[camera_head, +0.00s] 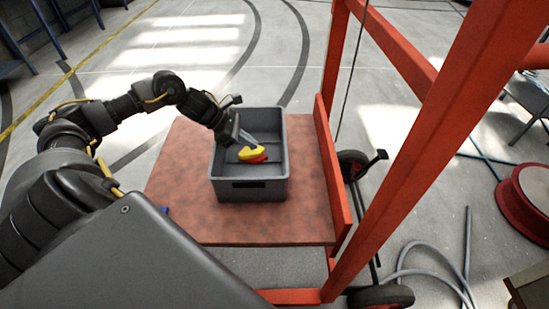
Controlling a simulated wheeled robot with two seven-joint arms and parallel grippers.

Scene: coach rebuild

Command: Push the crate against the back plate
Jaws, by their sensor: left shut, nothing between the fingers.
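The grey crate (249,190) stands upright on the reddish-brown platform (180,190). The red back plate (333,172) rises along the platform's right edge. A strip of bare platform shows between the crate's right side and the back plate, so they are apart. My left gripper (231,132) is shut and empty at the crate's left wall, near its far left corner. I cannot tell whether it touches the wall. A yellow and red item (253,154) with a grey handle lies in the crate. My right gripper is not in view.
Red frame posts (420,165) stand right of the back plate, with black wheels (381,297) at their foot. A grey hose (425,245) and a red round object (525,205) lie on the floor at right. A small blue item (165,210) is at the platform's left edge.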

